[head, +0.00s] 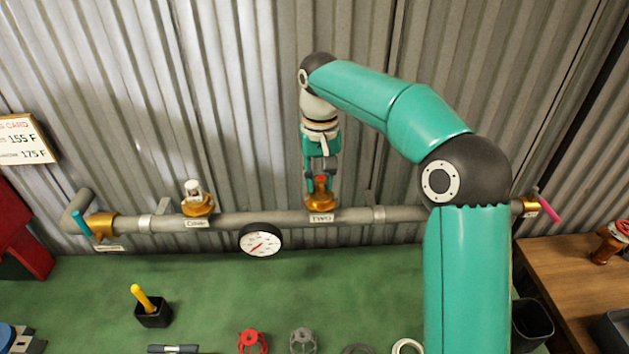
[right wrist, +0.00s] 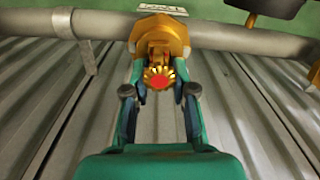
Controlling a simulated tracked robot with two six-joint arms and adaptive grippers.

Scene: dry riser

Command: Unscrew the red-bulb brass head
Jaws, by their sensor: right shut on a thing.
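The red-bulb brass head (head: 321,193) sits upright on the grey pipe (head: 270,219) above the label "TWO". In the right wrist view its red bulb (right wrist: 159,82) and toothed brass top face the camera. My right gripper (head: 320,178) comes down on it from above. In the right wrist view its two fingers (right wrist: 160,92) stand on either side of the head, shut on it. The fingers partly hide the head in the head view. My left gripper is not in view.
Another brass head with a white top (head: 196,198) stands further left on the pipe. A round gauge (head: 261,240) hangs below the pipe. A teal-handled valve (head: 98,225) and a pink-handled valve (head: 540,206) sit at the pipe's ends. A black cup (head: 153,312) and several loose parts lie on the green bench.

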